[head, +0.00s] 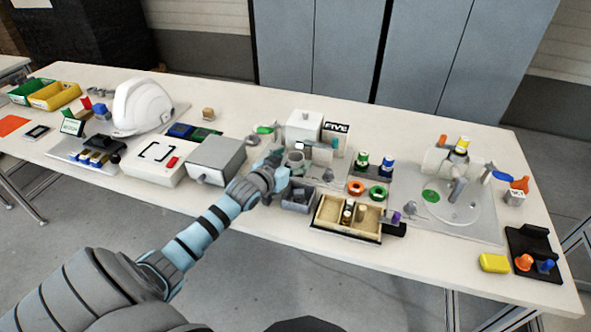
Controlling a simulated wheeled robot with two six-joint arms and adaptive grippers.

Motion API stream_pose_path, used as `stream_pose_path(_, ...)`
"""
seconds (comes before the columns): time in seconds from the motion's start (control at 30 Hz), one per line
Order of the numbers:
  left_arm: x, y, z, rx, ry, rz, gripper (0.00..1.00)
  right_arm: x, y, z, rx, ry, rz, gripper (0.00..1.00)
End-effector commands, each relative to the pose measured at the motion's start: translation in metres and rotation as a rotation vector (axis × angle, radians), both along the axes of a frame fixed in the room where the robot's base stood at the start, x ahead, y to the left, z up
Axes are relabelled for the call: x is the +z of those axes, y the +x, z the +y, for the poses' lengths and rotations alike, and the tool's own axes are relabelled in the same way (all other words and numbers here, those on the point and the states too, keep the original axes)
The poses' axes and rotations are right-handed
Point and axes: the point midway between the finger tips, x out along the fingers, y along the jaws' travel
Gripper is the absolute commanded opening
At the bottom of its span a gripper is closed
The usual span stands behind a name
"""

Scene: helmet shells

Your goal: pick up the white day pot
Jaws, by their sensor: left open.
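My left gripper (279,170) is open and hovers over the middle of the table. It is just left of a small pale grey-green round pot (296,160), close to it; I cannot tell whether they touch. I cannot tell whether this pot is the white day pot. A small white pot-like item with a dark mark (514,197) stands at the far right of the table, well away from the gripper. My right gripper is not in view.
A grey open bin (298,197) and a wooden divided tray (338,232) lie near the front edge. A grey box (218,153) stands left of the gripper, a white box (304,125) behind it. A white helmet (142,106) is further left.

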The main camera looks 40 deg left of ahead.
Motion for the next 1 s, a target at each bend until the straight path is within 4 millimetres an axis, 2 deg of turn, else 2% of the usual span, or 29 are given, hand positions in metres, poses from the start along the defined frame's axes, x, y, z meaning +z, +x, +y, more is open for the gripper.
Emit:
stream_pose_path(0.17,0.001,0.001,0.000,0.000,0.001,0.000,0.67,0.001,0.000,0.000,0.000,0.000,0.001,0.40)
stream_pose_path(0.4,0.001,0.001,0.000,0.000,0.001,0.000,0.30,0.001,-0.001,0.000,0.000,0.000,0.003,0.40)
stream_pose_path(0.47,0.001,0.001,0.000,0.000,0.001,0.000,0.23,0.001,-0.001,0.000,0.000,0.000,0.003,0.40)
stream_pose_path(0.77,0.003,0.000,0.000,-0.001,0.002,0.001,0.23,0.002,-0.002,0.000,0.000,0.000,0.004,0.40)
stream_pose_path(0.87,0.011,0.001,0.000,-0.001,0.002,0.000,0.23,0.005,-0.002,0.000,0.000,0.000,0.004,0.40)
stream_pose_path(1.0,0.036,0.001,0.000,-0.001,0.004,-0.002,0.23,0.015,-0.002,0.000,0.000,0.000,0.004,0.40)
